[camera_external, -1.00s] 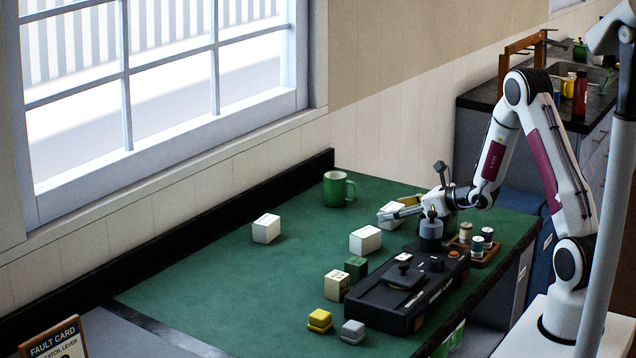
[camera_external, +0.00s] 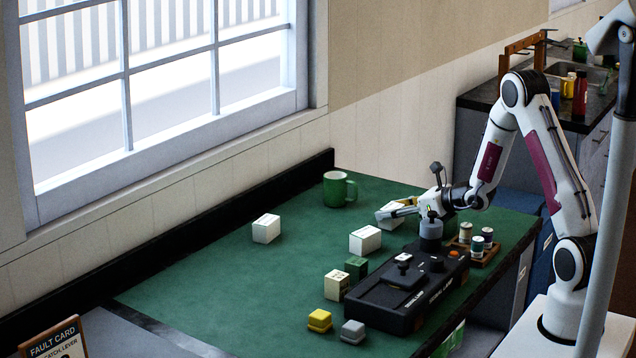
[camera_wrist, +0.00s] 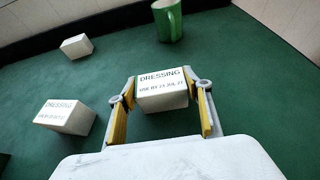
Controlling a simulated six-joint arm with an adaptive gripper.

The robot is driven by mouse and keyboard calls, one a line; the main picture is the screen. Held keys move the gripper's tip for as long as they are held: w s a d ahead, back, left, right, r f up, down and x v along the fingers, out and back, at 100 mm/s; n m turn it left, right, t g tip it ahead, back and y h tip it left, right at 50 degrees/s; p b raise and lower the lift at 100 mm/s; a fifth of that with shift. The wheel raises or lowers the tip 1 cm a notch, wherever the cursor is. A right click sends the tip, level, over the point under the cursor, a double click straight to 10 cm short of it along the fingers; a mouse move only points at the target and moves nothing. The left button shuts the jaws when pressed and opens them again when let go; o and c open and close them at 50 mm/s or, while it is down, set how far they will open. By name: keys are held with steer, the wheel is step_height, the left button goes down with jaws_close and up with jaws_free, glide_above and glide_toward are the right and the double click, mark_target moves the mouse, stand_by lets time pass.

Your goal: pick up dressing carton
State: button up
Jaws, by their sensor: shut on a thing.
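A white dressing carton (camera_wrist: 163,90) with printed lettering lies between my gripper's yellow-padded fingers (camera_wrist: 163,112) in the wrist view. My gripper is shut on it, one finger at each side. In the external view my gripper (camera_external: 405,210) reaches in from the right, low over the green table, and the held carton (camera_external: 388,213) shows at its tip. Whether the carton touches the table is hard to tell. A second dressing carton (camera_wrist: 66,116) stands apart to the left in the wrist view, also in the external view (camera_external: 365,240).
A green mug (camera_external: 336,189) and another white carton (camera_external: 266,228) stand farther back. The table's left part is clear.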

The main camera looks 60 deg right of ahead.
mark_target(393, 207)
steer(key=shift+r, duration=0.15)
steer(key=shift+r, duration=4.85)
steer(key=w+a+n+g+y, duration=0.1)
steer(key=w+a+n+y, duration=0.1)
steer(key=a, duration=1.6)
steer(key=w+a+n+g+y, duration=0.1)
steer(key=w+a+n+y, duration=0.2)
steer(key=a, duration=1.5)
steer(key=w+a+n+g+y, duration=0.2)
steer(key=w+a+n+y, duration=0.1)
steer(key=a, duration=1.5)
steer(key=shift+r+n+y, duration=0.15)
steer(key=shift+n+y, duration=0.35)
steer(key=shift+y, duration=0.2)
steer(key=shift+f, duration=3.15)
